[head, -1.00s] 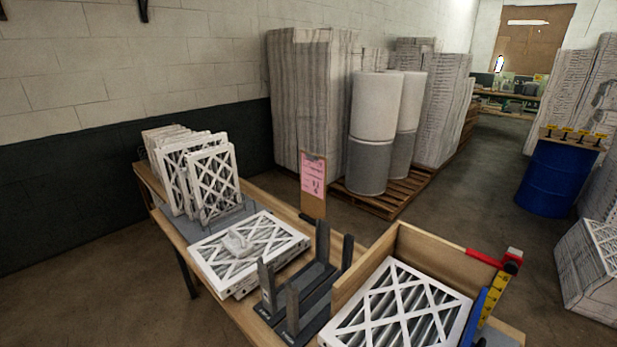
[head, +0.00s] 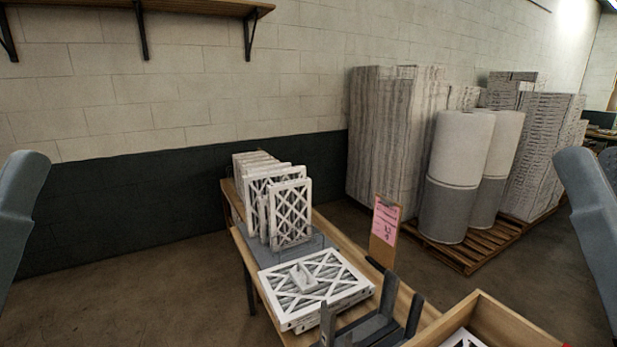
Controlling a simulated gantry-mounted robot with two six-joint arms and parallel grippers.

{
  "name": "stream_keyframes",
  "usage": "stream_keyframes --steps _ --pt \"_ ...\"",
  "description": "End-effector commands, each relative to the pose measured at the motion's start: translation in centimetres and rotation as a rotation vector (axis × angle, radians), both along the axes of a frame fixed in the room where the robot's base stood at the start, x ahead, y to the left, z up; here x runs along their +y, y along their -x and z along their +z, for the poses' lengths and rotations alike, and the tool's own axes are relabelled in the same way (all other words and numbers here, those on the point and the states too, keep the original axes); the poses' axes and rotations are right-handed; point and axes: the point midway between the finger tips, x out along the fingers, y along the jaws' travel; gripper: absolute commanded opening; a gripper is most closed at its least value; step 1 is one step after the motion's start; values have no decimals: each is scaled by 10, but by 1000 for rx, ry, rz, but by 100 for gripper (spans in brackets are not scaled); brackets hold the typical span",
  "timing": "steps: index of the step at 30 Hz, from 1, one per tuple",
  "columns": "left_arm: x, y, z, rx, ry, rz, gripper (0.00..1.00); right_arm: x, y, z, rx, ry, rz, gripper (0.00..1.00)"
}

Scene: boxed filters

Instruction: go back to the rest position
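Parts of my two grey arms show at the left and right edges of the head view, raised above the table. Neither gripper's fingers are in the picture, so I cannot see whether they hold anything. The wooden table (head: 257,285) stands ahead at the lower middle. Several filters (head: 290,212) stand upright in a rack at the far end. A wooden box (head: 513,326) at the bottom right holds a filter, mostly cut off.
A dark slotted stand (head: 371,328) sits between the flat filters and the box. A clipboard with pink paper (head: 385,222) stands at the table's edge. Pallets (head: 470,250) with tall stacks and rolls are behind. A shelf (head: 190,7) is on the wall. Floor left of the table is clear.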

Motion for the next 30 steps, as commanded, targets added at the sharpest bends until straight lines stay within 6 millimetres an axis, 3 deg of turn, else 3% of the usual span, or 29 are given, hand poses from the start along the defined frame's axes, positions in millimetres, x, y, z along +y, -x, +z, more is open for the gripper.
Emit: stream_keyframes --steps 1,6,10,15,30 --pt "0 0 48 1 0 0 50 0 0 47 1 0 -1 32" --pt "0 -1 127 2 0 0 50 -1 -1 127 2 1 -4 32" --pt "0 -1 169 2 0 0 50 -1 -1 169 3 1 -6 32" --pt "0 -1 185 3 0 0 50 -1 -2 185 4 1 -7 32" --pt "0 -1 181 3 0 0 50 -1 -1 181 4 2 -8 32"
